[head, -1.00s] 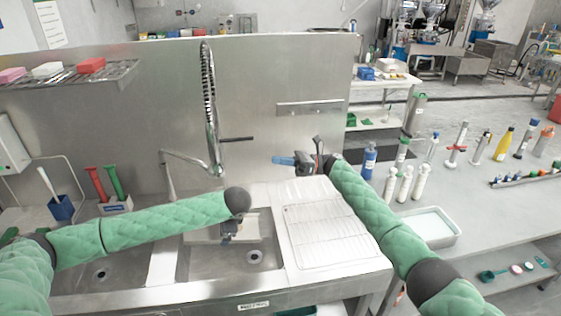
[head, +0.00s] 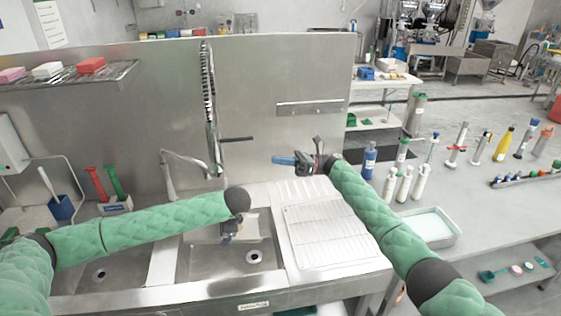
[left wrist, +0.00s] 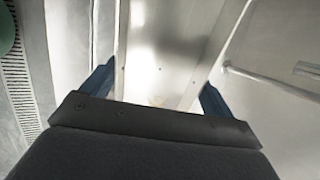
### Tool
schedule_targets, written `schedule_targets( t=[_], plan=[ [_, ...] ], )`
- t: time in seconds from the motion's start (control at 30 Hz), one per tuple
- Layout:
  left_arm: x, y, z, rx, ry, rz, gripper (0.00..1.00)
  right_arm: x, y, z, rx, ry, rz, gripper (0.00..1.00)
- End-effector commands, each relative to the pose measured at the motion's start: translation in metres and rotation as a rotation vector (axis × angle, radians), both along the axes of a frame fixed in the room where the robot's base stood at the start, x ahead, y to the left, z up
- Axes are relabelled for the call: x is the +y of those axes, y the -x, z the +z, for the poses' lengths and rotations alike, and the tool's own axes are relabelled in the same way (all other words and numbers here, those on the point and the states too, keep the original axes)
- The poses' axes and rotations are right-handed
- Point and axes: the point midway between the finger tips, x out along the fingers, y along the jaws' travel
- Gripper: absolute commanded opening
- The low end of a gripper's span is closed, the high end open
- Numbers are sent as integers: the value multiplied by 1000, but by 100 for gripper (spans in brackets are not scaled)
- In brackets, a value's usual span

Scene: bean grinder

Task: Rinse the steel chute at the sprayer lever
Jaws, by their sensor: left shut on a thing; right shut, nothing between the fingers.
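The steel chute (left wrist: 170,55) is a smooth, shiny metal channel filling the middle of the left wrist view, between the two blue fingers of my left gripper (left wrist: 155,85). In the head view my left gripper (head: 229,230) is over the right sink basin, shut on the chute (head: 257,222), which is partly hidden by the arm. The sprayer (head: 210,110) is a coiled upright hose at the steel back wall, with its head hanging behind the chute. Its lever is too small to make out. My right gripper (head: 285,161) is shut and empty, above the drainboard, pointing left.
The right basin (head: 215,267) lies below the chute. A wire rack (head: 325,232) lies on the drainboard. A bent tap (head: 168,170) stands left of the sprayer. Red and green brushes (head: 113,182) stand in a holder at left. Bottles and a white tray (head: 436,228) occupy the right counter.

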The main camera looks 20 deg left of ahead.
Motion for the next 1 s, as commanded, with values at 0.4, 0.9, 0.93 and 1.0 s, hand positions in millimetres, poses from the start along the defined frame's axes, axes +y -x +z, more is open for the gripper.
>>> schedule_targets(
  t=[0.4,0.9,0.93,1.0],
  plan=[
    [-5,11,11,-1,0,-2,52,0,0,0,0,0,0,0],
    [-18,39,35,0,0,0,52,0,0,0,0,0,0,0],
    [-19,41,37,-1,0,-1,52,0,0,0,0,0,0,0],
    [-20,43,39,0,1,0,52,0,0,0,0,0,0,0]
  ],
)
